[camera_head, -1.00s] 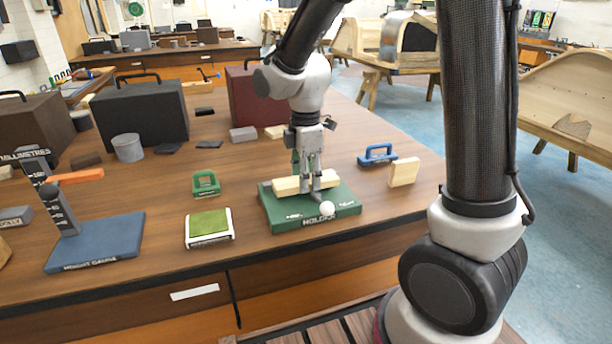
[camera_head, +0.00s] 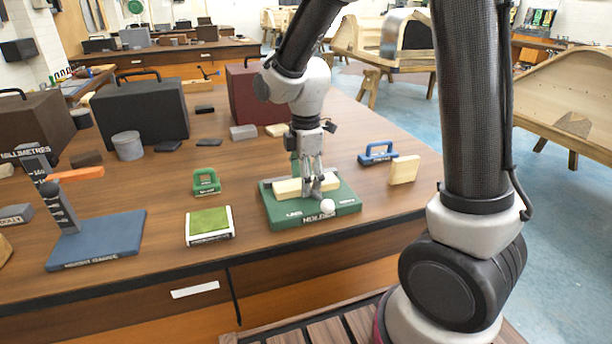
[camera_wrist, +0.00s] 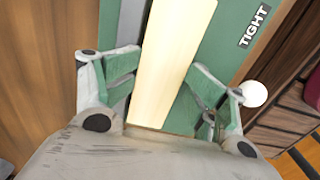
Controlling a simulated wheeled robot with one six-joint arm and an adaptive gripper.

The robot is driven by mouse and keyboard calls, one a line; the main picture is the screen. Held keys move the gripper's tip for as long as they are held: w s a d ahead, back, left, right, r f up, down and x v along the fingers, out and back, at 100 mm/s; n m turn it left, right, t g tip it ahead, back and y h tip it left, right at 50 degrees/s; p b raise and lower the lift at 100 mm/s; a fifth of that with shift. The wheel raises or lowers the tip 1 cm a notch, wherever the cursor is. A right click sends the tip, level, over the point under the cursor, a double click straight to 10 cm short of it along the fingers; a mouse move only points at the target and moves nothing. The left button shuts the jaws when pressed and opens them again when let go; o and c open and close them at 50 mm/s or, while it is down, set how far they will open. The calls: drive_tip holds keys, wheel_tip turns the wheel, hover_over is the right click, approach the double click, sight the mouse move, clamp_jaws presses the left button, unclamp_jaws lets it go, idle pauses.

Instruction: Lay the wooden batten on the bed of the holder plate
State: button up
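The pale wooden batten (camera_head: 287,188) lies lengthwise across the green holder plate (camera_head: 281,216), which is marked HOLDER. My gripper (camera_head: 313,194) is low over the plate, pointing down, with its fingers on either side of the batten. In the wrist view the batten (camera_wrist: 178,55) runs between my fingers (camera_wrist: 166,75). A strip of the green plate shows between the batten and the right finger; the left finger is very close to the batten, and contact there is unclear. The fingers look spread. The batten's underside is hidden.
A white ball (camera_head: 327,206) sits at the plate's front edge. A blue-handled block (camera_head: 378,154) and a pale block (camera_head: 404,170) stand to the right. A green-topped pad (camera_head: 209,225), a green-handled piece (camera_head: 206,183) and a height gauge (camera_head: 98,239) are left.

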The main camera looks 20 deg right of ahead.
wheel_tip(320, 180, up, 13)
drive_tip(key=s+d+r+m+t, duration=0.3)
drive_tip(key=s+d+m+t, duration=0.1)
drive_tip(key=s+d+m, duration=1.1)
drive_tip(key=s+m, duration=0.3)
drive_tip(key=s, duration=0.1)
idle(0.6)
